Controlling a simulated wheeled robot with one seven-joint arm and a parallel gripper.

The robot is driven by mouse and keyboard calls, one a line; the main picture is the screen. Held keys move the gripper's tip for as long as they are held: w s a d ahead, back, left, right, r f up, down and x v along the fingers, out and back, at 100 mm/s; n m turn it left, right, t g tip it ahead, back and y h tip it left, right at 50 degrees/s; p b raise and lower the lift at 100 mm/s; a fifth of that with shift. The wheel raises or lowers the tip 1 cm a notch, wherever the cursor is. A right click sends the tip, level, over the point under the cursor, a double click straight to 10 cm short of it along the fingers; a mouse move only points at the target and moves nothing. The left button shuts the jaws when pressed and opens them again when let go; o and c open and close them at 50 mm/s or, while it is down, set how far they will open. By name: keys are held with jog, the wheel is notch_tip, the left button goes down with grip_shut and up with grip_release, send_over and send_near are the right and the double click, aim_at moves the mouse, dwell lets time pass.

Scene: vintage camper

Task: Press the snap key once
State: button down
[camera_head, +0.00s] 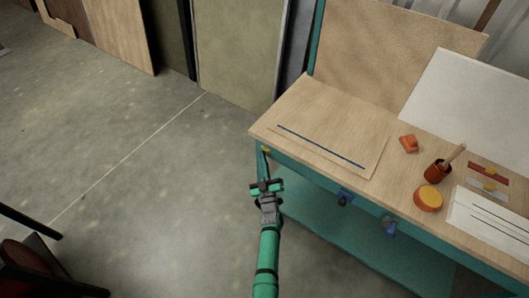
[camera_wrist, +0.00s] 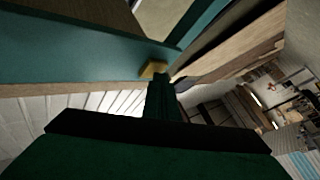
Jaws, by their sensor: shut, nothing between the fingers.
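A small yellow piece (camera_head: 266,150) sits on the teal frame under the left corner of the workbench; I take it for the snap key, but no label shows. It also shows in the wrist view (camera_wrist: 153,69), on the teal rail just beyond my fingertips. My green and black gripper (camera_head: 267,184) is shut and empty, below and close to this piece. In the wrist view the shut fingers (camera_wrist: 162,82) overlap its lower edge. I cannot tell whether they touch it.
The wooden workbench (camera_head: 300,105) holds a board with a dark blue strip (camera_head: 320,146), an orange block (camera_head: 409,143), a brown pot (camera_head: 437,171) and a round yellow-topped item (camera_head: 428,198).

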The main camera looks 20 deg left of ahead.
jog(key=shift+s+a, duration=0.25)
jog(key=shift+s, duration=0.8)
jog(key=shift+s, duration=0.1)
jog(key=shift+s+a, duration=0.3)
jog(key=shift+s, duration=0.45)
jog(key=shift+s+a, duration=0.25)
jog(key=shift+s, duration=0.45)
jog(key=shift+s+a, duration=0.3)
jog(key=shift+s, duration=0.45)
